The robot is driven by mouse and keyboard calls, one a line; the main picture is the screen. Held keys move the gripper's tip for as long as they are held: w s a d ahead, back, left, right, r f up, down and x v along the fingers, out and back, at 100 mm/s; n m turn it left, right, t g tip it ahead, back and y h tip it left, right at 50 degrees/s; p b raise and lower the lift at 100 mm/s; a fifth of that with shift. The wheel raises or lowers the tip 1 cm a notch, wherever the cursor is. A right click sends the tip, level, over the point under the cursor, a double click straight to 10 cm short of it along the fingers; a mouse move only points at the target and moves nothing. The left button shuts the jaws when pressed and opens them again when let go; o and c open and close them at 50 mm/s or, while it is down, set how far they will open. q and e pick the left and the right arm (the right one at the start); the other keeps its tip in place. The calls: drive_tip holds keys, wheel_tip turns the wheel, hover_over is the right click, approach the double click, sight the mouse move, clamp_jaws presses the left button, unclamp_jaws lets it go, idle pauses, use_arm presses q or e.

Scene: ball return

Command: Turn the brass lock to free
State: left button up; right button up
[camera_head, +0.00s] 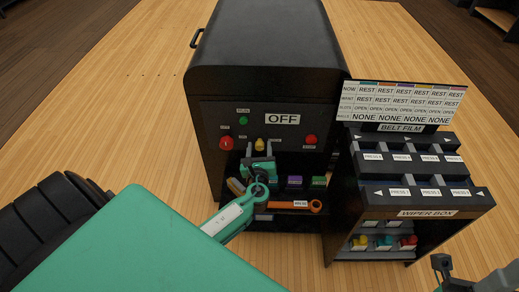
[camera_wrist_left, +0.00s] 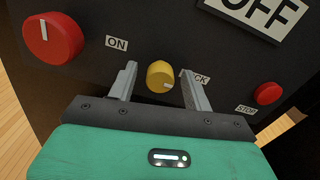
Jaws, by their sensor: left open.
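The brass lock (camera_head: 259,144) is a small round yellow knob on the black machine's front panel, below the OFF sign. In the left wrist view the brass lock (camera_wrist_left: 159,73) sits between the two fingertips, with a pale mark toward its lower right. A label partly covered by the right-hand finger shows "CK" beside it. My left gripper (camera_head: 260,152) is open, one finger on each side of the knob, with gaps showing; I cannot tell how deep the fingers reach. My right gripper (camera_head: 442,264) is at the lower right edge, small and dark, its jaws unclear.
A red knob (camera_wrist_left: 53,38) by the ON label is left of the lock, and a red stop button (camera_wrist_left: 268,93) is right. A green run light (camera_head: 243,120) is above. An orange handle (camera_head: 295,205) lies below. The wiper box (camera_head: 425,200) stands right.

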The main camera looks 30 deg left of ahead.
use_arm(q)
drive_tip(key=c, duration=1)
